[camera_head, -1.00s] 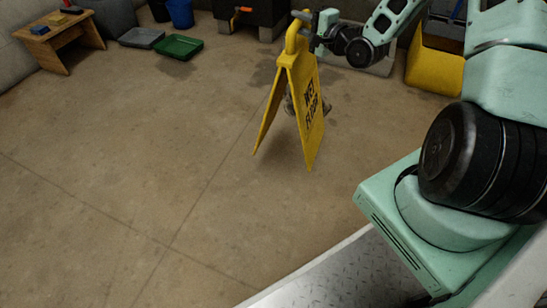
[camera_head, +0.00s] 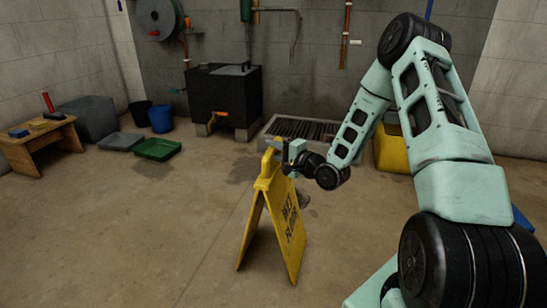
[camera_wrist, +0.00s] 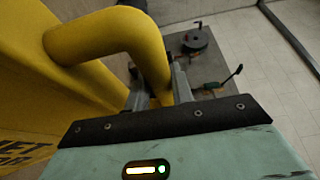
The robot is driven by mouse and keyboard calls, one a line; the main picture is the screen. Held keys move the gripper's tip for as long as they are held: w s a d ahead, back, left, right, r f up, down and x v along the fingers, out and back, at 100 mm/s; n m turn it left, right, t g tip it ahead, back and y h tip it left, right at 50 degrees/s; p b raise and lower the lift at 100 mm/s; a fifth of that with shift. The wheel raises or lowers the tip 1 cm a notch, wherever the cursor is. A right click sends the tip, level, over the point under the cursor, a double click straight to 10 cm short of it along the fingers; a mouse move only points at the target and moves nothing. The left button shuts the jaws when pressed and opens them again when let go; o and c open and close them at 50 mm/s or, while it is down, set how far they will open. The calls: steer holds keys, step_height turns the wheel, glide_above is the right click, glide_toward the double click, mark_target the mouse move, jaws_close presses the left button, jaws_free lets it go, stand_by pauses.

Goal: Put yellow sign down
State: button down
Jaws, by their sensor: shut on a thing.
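The yellow sign (camera_head: 288,225) is an upright folding A-frame with "WET FLOOR" lettering and its two panels spread apart. It stands near the middle of the head view, with a handle at its top. My gripper (camera_head: 283,152) is at the sign's top, shut on the handle. In the wrist view the curved yellow handle (camera_wrist: 105,38) of the sign passes between the fingers of my gripper (camera_wrist: 155,88). I cannot tell for certain whether the sign's lower edges touch the floor.
Floor around the sign is open, mostly left and front. A floor grate (camera_head: 300,128) and a yellow bin (camera_head: 392,150) lie behind. A dark tank (camera_head: 225,95), blue bucket (camera_head: 161,118), green tray (camera_head: 157,149) and wooden bench (camera_head: 40,145) stand back left.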

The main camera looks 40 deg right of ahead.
steer(key=shift+f, duration=0.3)
steer(key=c, duration=1.2)
jaws_free()
steer(key=shift+r, duration=0.15)
steer(key=shift+s+d+p, duration=0.15)
steer(key=shift+s+p, duration=0.15)
steer(key=shift+s, duration=0.05)
steer(key=p+v, duration=0.3)
steer(key=v, duration=0.8)
steer(key=shift+s, duration=0.1)
